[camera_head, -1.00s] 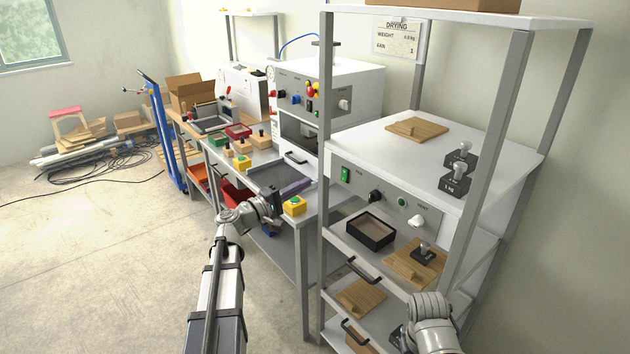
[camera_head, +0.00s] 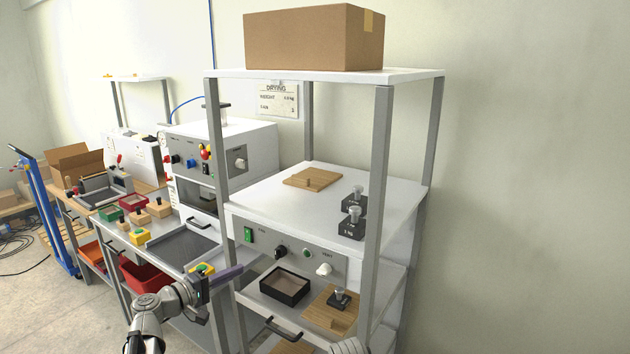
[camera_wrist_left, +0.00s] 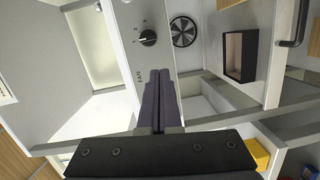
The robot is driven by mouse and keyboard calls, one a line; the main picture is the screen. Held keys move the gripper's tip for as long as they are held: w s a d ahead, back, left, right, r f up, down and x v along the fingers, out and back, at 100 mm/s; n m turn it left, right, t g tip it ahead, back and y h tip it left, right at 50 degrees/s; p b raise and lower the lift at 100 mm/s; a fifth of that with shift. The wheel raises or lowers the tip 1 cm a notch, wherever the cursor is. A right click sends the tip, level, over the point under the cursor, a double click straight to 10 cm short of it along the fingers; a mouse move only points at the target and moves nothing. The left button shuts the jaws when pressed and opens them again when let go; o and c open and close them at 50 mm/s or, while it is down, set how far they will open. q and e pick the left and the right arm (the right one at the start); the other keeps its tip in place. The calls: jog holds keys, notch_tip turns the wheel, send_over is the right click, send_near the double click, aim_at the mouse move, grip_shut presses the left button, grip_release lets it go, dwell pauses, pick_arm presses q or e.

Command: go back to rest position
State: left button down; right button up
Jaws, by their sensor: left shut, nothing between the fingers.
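My left gripper (camera_head: 232,276) comes in from the lower left in the head view. In the left wrist view the closed fingers (camera_wrist_left: 160,76) point toward a panel with a black fan knob (camera_wrist_left: 147,37). I cannot tell whether they touch anything. Only a grey link of my right arm shows at the bottom edge of the head view; the right gripper is out of frame.
The drying rack (camera_head: 375,200) stands close on the right, with a cardboard box (camera_head: 314,38) on top. A black open box (camera_head: 285,286) and a wooden board (camera_head: 332,312) lie on its lower shelf. The workbench holds a grey tray (camera_head: 185,246). Floor is clear at the lower left.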

pick_arm(q)
jog(key=s+d+f+m+g+y, duration=0.1)
jog(key=s+d+f+m+g, duration=0.35)
jog(key=s+d+f, duration=0.35)
jog(key=s+d+f+m+g+y, duration=0.1)
jog(key=s+d+f+m+g, duration=0.35)
jog(key=d, duration=0.65)
jog(key=s+f+m+g+y, duration=0.2)
jog(key=s+f+y, duration=0.2)
jog(key=s+y, duration=0.1)
jog(key=s+f+m+g+y, duration=0.1)
jog(key=s+f+g+y, duration=0.1)
jog(key=s+y, duration=0.3)
jog(key=shift+s+a+f+m+g, duration=0.2)
jog(key=shift+s+f+m+g, duration=0.15)
jog(key=shift+s+f, duration=0.85)
jog(key=shift+s+r, duration=0.25)
jog(key=shift+r, duration=0.05)
